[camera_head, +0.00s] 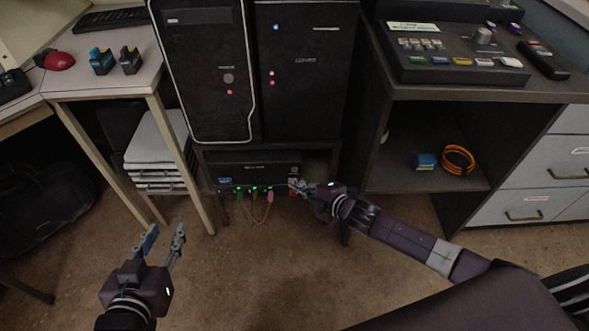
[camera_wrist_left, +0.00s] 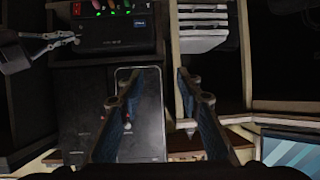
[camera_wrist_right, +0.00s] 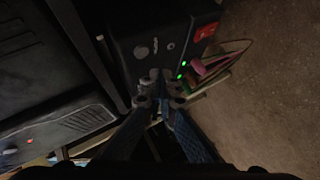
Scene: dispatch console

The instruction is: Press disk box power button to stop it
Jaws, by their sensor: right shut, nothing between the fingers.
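The disk box (camera_head: 252,163) is a black unit under the computer towers, with green lights and thin cables along its front lower edge. In the right wrist view the dark box body (camera_wrist_right: 145,30) shows a red part (camera_wrist_right: 205,32), a small round feature and green lights. I cannot tell for certain which part is the power button. My right gripper (camera_head: 298,187) is shut and empty, its tips close to the right end of the box's front; contact is unclear. My left gripper (camera_head: 164,238) is open and empty, low over the floor at left.
Two black towers (camera_head: 208,75) stand above the box. A white desk leg (camera_head: 180,160) and a stack of grey trays (camera_head: 157,150) are at left. A shelf at right holds a blue block (camera_head: 426,161) and an orange coil (camera_head: 458,159). The floor (camera_head: 270,270) in front is clear.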

